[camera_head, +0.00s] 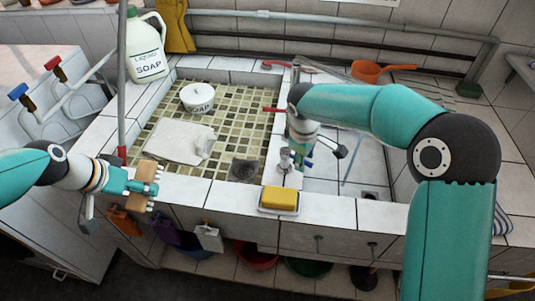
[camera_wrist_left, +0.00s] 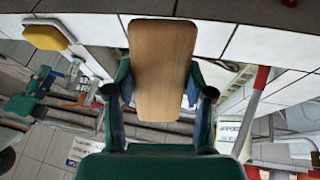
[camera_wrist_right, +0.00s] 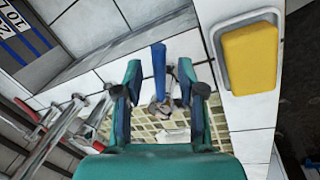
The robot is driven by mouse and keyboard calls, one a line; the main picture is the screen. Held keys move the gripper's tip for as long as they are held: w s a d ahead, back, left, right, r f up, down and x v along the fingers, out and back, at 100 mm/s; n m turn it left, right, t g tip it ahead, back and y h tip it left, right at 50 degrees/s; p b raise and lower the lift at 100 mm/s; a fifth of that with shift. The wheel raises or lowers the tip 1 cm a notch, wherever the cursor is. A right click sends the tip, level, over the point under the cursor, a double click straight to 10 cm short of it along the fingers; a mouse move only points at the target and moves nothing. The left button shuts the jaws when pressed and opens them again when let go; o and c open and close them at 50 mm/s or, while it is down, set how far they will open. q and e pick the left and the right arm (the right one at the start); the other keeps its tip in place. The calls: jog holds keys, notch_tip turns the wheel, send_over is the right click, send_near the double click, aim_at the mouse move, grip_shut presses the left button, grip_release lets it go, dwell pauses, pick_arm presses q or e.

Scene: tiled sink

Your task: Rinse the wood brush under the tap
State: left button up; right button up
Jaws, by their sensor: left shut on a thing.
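My left gripper (camera_head: 146,188) is shut on the wood brush (camera_head: 147,172), over the front left edge of the sink. In the left wrist view the brush (camera_wrist_left: 162,70) is a flat pale wooden block between the fingers; its bristles are not visible. My right gripper (camera_wrist_right: 165,105) is open above the divider between the two basins. A blue lever (camera_wrist_right: 158,70), apparently a tap handle, shows between its fingers, with a gap on each side. Chrome tap parts (camera_head: 285,158) stand near the right gripper, partly hidden by the arm. A red handle (camera_head: 274,110) lies further back.
The mosaic basin (camera_head: 225,120) holds a white soap tub (camera_head: 197,98), a white cloth (camera_head: 178,140) and a dark square (camera_head: 243,170). A yellow sponge (camera_head: 279,197) sits in a dish on the front edge.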

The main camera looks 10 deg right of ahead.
grip_shut()
dwell(0.3)
